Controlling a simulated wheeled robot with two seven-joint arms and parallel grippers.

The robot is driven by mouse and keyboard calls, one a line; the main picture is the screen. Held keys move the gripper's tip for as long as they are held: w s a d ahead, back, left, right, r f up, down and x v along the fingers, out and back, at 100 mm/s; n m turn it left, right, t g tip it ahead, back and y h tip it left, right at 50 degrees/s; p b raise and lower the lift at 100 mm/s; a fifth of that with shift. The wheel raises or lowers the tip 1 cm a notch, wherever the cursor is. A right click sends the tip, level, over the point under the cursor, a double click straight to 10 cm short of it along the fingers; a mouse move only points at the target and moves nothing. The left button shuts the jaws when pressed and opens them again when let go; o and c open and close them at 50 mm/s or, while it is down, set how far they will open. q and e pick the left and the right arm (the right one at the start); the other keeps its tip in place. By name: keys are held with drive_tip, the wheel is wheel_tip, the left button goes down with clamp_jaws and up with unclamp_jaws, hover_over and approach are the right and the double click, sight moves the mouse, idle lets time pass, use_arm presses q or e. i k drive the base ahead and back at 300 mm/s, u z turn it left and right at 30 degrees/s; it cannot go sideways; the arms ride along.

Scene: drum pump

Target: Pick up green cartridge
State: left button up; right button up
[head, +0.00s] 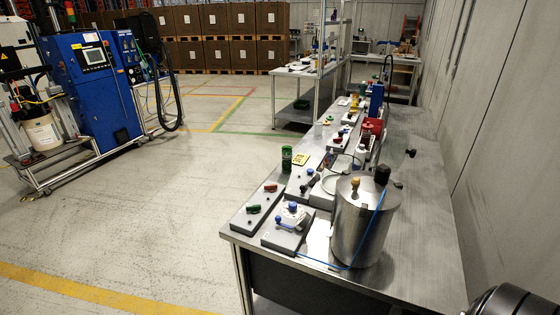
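An upright dark green cylinder (286,159), which looks like the green cartridge, stands near the left edge of the long metal workbench (420,222). I cannot tell for certain which green item is the cartridge. Neither of my grippers is in view.
A large steel drum (364,225) with a blue hose stands at the bench's near end. A white valve block (291,215) with blue knobs sits left of it. The right side of the bench is mostly clear. A blue machine (95,95) stands across the open floor.

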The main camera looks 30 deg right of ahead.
sight(286, 152)
drive_tip(key=i, duration=0.85)
drive_tip(key=z, duration=2.45)
